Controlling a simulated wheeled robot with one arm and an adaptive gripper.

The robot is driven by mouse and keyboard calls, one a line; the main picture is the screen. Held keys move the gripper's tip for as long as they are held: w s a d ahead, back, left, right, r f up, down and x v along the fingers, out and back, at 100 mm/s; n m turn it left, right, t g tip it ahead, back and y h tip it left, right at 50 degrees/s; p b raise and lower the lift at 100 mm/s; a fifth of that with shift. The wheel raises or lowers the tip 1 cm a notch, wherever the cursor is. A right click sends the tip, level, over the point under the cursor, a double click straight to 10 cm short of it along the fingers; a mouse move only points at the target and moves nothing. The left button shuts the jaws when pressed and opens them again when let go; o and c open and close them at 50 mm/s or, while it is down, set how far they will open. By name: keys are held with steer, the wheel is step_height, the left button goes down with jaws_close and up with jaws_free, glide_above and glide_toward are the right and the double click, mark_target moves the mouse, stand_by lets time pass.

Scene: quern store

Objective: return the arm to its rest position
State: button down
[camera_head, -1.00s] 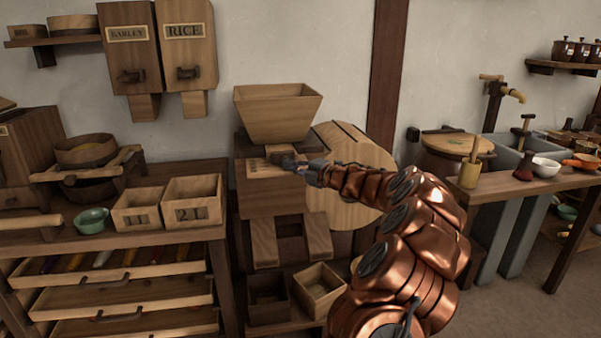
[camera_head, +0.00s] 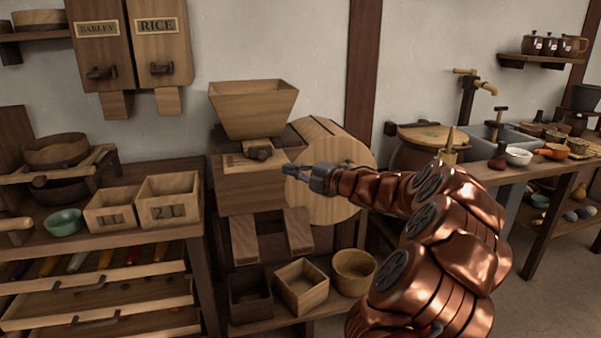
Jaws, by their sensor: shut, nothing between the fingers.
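My copper-coloured arm (camera_head: 450,215) reaches in from the lower right. My gripper (camera_head: 292,171) is shut and empty, in front of the right side of the wooden mill (camera_head: 240,190), near the round wooden disc (camera_head: 345,205). A dark knob (camera_head: 259,150) sits on the mill's light panel below the hopper (camera_head: 252,108). The gripper looks apart from the knob, with a small gap to its left. My arm hides part of the disc and of the things behind it.
Two numbered boxes (camera_head: 110,209) and a green bowl (camera_head: 63,222) stand on the left bench. Small boxes (camera_head: 301,286) and a round tub (camera_head: 354,271) sit on the low shelf beneath the mill. A counter with a sink (camera_head: 500,140) stands at the right. Floor shows at the lower right.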

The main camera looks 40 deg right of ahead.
steer(key=shift+v, duration=1.4)
steer(key=shift+r, duration=0.1)
steer(key=w+a+r+m+h+p, duration=0.45)
steer(key=w+r+m+p, duration=0.2)
steer(key=r, duration=0.25)
steer(key=s+a+r+m+g+h+p, duration=0.2)
steer(key=a+r+m+g+h+p, duration=0.15)
steer(key=a+m+p, duration=0.2)
steer(key=s+a+m+g+y+p, duration=0.1)
steer(key=s+a+m+g+p, duration=0.2)
steer(key=s, duration=1)
steer(key=s+a+f+m+g+y+p, duration=0.1)
steer(key=s+a+m+g+p, duration=0.2)
steer(key=s+a+g+p, duration=0.4)
steer(key=s+a+m+g+y+p, duration=0.1)
steer(key=s+a+m+g+p, duration=0.2)
steer(key=s+a, duration=1.3)
steer(key=s+g+p, duration=0.1)
steer(key=s+g, duration=0.1)
steer(key=s, duration=0.2)
steer(key=shift+f+g+p, duration=0.3)
steer(key=shift+g+p, duration=0.05)
steer(key=shift+p, duration=0.05)
